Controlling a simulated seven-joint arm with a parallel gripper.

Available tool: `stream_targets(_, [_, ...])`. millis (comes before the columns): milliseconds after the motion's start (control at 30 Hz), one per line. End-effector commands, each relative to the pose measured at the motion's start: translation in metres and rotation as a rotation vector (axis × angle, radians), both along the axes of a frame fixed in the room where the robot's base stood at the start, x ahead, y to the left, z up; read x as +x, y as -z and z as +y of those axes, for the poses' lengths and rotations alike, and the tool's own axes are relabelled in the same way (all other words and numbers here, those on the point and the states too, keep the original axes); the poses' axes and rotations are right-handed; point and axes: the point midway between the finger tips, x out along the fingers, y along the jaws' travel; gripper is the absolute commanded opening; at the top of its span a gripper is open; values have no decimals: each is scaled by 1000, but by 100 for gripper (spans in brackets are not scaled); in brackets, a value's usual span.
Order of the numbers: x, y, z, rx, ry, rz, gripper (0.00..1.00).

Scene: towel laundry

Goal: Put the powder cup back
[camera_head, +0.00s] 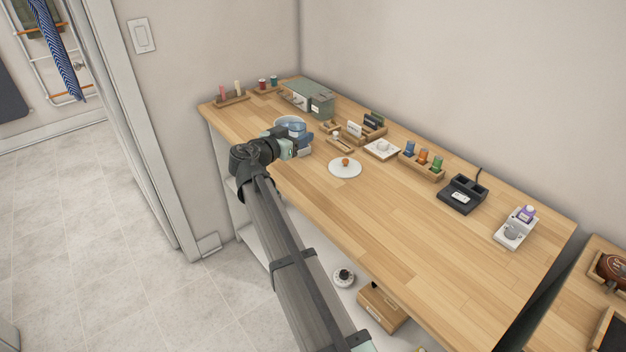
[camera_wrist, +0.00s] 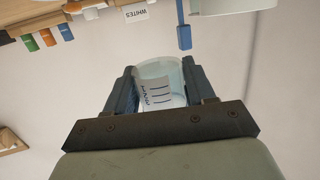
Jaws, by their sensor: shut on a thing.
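My gripper (camera_wrist: 160,86) is shut on a clear cup with dark measuring lines and lettering, the powder cup (camera_wrist: 156,91). The cup sits between the two dark fingers in the wrist view. The cup cannot be made out clearly there. A light tray (camera_head: 507,242) with a purple-and-white bottle (camera_head: 526,213) and a small grey round piece stands at the counter's right end.
A white round plate (camera_head: 345,168) with a small orange-brown item lies right of my gripper. The front middle-right counter is clear.

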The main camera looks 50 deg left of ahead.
Motion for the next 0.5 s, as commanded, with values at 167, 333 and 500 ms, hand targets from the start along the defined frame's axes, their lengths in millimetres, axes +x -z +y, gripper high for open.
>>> stream_targets(167, [3, -1, -43, 1, 27, 0, 25])
stream_targets(333, [5, -1, -60, 2, 42, 1, 25])
stream_targets(500, [6, 6, -64, 1, 46, 1, 25])
